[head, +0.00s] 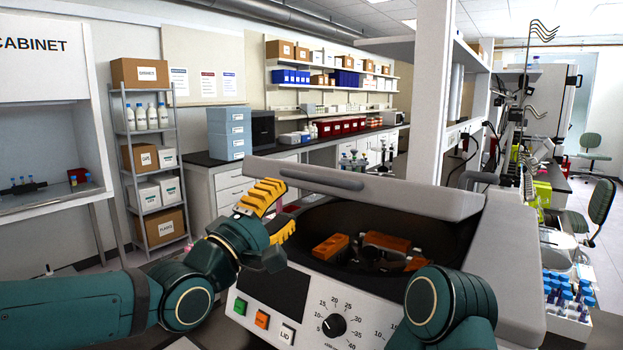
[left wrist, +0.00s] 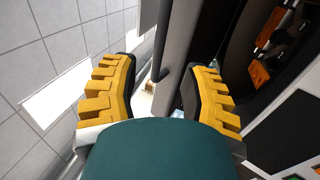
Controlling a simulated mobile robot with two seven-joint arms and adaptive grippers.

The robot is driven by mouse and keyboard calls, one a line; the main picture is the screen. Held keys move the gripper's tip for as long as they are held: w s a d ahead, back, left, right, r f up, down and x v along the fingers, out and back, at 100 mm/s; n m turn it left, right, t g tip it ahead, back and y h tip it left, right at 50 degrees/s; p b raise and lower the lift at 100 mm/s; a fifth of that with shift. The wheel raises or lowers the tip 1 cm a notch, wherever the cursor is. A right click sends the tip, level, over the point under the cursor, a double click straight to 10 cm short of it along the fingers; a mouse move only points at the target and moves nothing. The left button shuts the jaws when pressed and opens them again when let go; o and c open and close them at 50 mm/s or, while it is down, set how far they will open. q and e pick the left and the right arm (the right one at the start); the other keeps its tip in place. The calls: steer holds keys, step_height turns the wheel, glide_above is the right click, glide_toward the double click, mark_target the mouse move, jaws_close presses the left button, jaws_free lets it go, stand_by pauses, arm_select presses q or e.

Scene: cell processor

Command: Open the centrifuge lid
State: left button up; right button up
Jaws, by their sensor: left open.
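The centrifuge (head: 262,290) stands in front of me, with a knob and green, orange and white buttons on its front panel. Its pale grey lid (head: 420,200) is raised, with a darker grey handle bar (head: 322,178) along its edge. The dark bowl below is exposed, with orange rotor parts (head: 331,247) inside. My left gripper (head: 277,212) is open at the left of the lid, its yellow fingers in front of the bowl's left side. In the left wrist view nothing is gripped between the fingers (left wrist: 160,85). My right gripper is not visible; only my right arm link shows.
A shelf rack (head: 148,160) with boxes and bottles and a cabinet (head: 45,130) stand at left. A counter lies behind the centrifuge. A pale post (head: 430,95) rises behind the lid. A rack of blue-capped tubes (head: 568,300) sits at right.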

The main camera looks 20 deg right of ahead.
mark_target(310, 180)
arm_select(q)
steer(key=x, duration=0.9)
steer(key=shift+w+d+r+p, duration=0.1)
steer(key=shift+d+p, duration=0.05)
steer(key=shift+p, duration=0.25)
jaws_close()
